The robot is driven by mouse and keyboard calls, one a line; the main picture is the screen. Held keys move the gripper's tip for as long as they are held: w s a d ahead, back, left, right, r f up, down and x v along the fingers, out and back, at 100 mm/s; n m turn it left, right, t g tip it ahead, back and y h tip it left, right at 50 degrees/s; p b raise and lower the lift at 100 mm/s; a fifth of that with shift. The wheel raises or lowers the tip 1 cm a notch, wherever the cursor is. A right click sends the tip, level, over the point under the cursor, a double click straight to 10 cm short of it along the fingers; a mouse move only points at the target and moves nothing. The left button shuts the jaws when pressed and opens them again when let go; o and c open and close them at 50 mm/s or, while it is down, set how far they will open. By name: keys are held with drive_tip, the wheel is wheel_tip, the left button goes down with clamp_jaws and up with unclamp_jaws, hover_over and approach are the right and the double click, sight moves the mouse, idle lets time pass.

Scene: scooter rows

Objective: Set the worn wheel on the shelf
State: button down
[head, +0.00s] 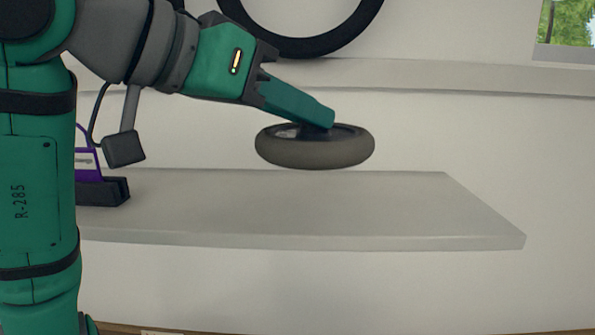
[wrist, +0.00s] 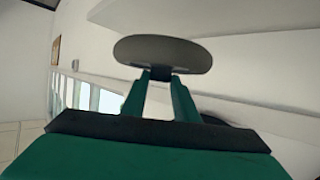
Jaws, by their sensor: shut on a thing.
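The worn wheel (head: 315,152) is a small dark grey tyre with a dark hub, lying flat in the air. My gripper (head: 322,118) is shut on it from the upper left in the head view. The wheel also shows in the wrist view (wrist: 163,53), at the tips of my two green fingers (wrist: 161,80). The shelf (head: 300,205) is a plain light grey board on the wall. The wheel is above the shelf's back part in the picture, with a thin gap seen under it. Its exact height over the board is hard to tell.
A purple and black object (head: 100,185) stands at the shelf's left end, partly hidden by my arm. A large black tyre (head: 300,45) is at the wall ledge (head: 450,78) above. The shelf's middle and right are bare.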

drive_tip(key=w+f, duration=0.4)
drive_tip(key=shift+w+f, duration=0.35)
drive_tip(key=shift+w, duration=0.05)
drive_tip(key=shift+w+a+f, duration=0.25)
drive_tip(key=shift+w+f, duration=0.35)
drive_tip(key=shift+f, duration=0.25)
drive_tip(key=shift+d+f, duration=0.1)
drive_tip(key=shift+f, duration=1.45)
drive_tip(key=shift+w+f, duration=0.1)
drive_tip(key=shift+f, duration=0.1)
drive_tip(key=c, duration=1.4)
unclamp_jaws()
drive_tip(key=shift+r, duration=0.25)
drive_tip(key=v, duration=1.2)
